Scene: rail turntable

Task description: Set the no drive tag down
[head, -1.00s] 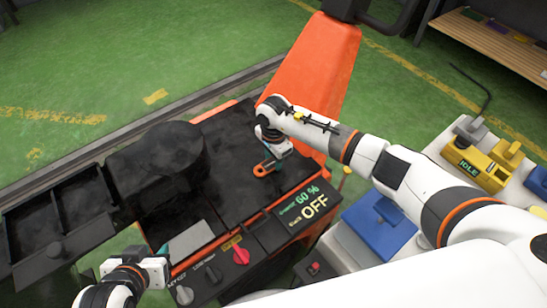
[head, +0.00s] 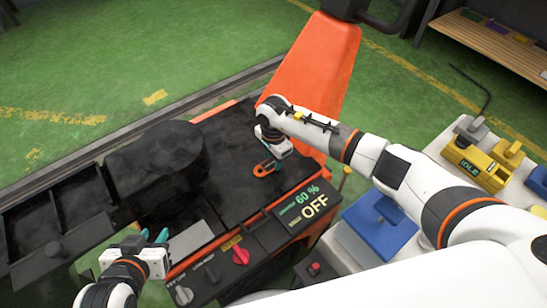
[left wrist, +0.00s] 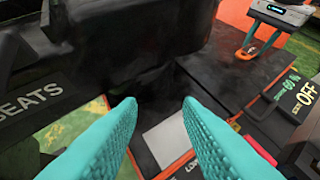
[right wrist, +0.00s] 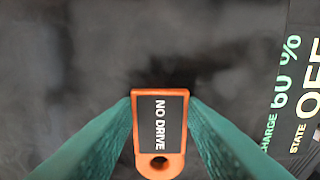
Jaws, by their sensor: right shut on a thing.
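The no drive tag is an orange-framed black tag with white "NO DRIVE" lettering and a hole in its lower end; it shows in the right wrist view (right wrist: 160,122) and, small, in the head view (head: 264,169). My right gripper (right wrist: 161,100) is shut on the tag, with a teal finger on each side. It holds the tag at the black deck (head: 235,190); I cannot tell whether the tag touches the deck. My left gripper (head: 151,237) is open and empty at the deck's near left. Its parted teal fingers show in the left wrist view (left wrist: 160,108).
A display panel (head: 303,205) reading "60 %" and "OFF" lies right of the tag. A red knob (head: 240,256) is on the near panel. A black rounded housing (head: 160,155) rises at the left. The deck around the tag is clear.

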